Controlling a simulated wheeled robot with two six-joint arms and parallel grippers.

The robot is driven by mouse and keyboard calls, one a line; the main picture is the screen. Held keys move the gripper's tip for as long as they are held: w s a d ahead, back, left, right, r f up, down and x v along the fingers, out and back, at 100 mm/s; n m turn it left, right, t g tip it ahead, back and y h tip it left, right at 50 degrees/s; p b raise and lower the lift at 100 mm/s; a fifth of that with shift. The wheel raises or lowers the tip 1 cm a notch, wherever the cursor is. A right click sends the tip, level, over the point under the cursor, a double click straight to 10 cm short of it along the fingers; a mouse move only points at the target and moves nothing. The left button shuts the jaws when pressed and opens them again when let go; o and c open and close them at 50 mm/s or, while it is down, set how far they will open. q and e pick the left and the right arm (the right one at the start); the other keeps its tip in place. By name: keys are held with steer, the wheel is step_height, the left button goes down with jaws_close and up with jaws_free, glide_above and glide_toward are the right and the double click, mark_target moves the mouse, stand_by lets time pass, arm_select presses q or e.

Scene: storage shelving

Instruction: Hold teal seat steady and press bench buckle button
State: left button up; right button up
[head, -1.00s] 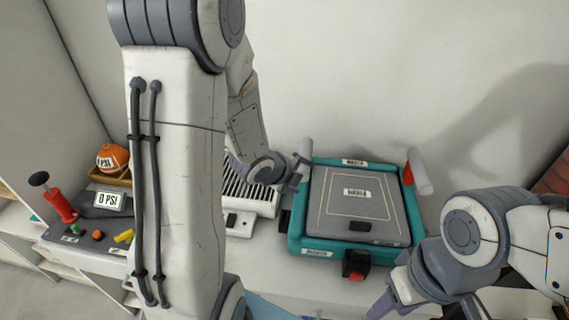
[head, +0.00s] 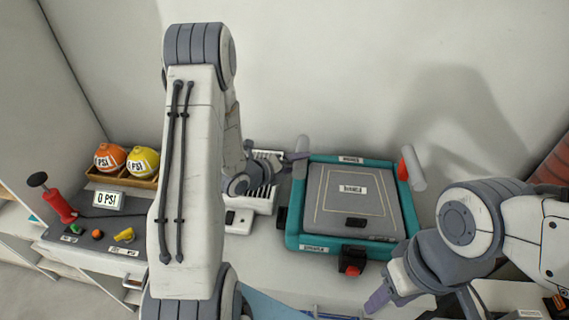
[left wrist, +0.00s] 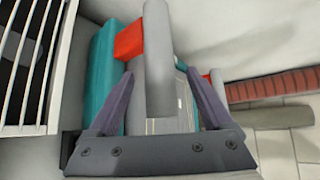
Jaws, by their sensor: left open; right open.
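The teal seat (head: 300,190) with a grey padded panel lies on the bench at centre right in the head view. A black buckle (head: 352,254) with a red button (head: 353,269) sits at its front edge. Grey posts with red parts stand at its back corners. My left gripper (head: 292,157) is at the seat's back left corner. In the left wrist view its open fingers (left wrist: 158,95) stand either side of a grey post (left wrist: 158,50), with the teal side behind; contact cannot be told. My right gripper (head: 376,302) is open, in front and right of the buckle, apart from it.
A white slatted unit (head: 262,180) stands just left of the seat. Farther left are a 0 PSI display (head: 108,200), a red pump (head: 60,205), and a tray holding orange (head: 108,157) and yellow (head: 143,160) balls. The wall is close behind.

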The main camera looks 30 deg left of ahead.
arm_select(q)
steer(key=shift+x, duration=1.1)
arm_select(e)
steer(key=shift+r, duration=0.25)
arm_select(q)
jaws_close()
stand_by(0.3)
arm_select(e)
jaws_close()
